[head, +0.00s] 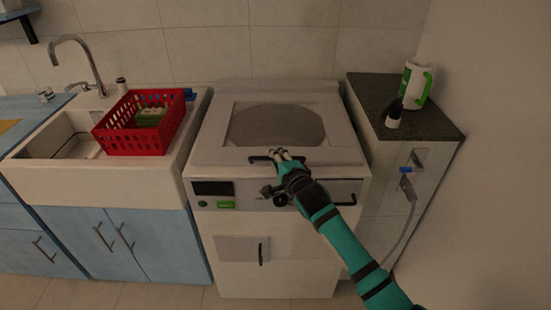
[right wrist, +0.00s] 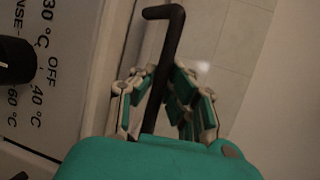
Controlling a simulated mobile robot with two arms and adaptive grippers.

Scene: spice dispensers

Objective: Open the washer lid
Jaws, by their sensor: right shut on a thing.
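The white washer (head: 228,225) stands in the middle of the head view, against the tiled wall. Its lid (head: 214,148), with a grey window (head: 276,126), lies down over the top and looks closed. A black lid handle (head: 257,159) runs along the lid's front edge. My right gripper (head: 281,155) is at this handle, and its fingers cover the handle's middle. In the right wrist view, the fingers of my right gripper (right wrist: 164,100) are on both sides of the black handle bar (right wrist: 168,45). My left gripper is not in view.
The front panel has a dark display (head: 213,188) and a black knob (head: 280,200). Left is a sink (head: 95,178) with a red basket (head: 166,137). Right is a dark-topped cabinet (head: 376,91) with a white-and-green jug (head: 412,84). A hose (head: 409,225) hangs there.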

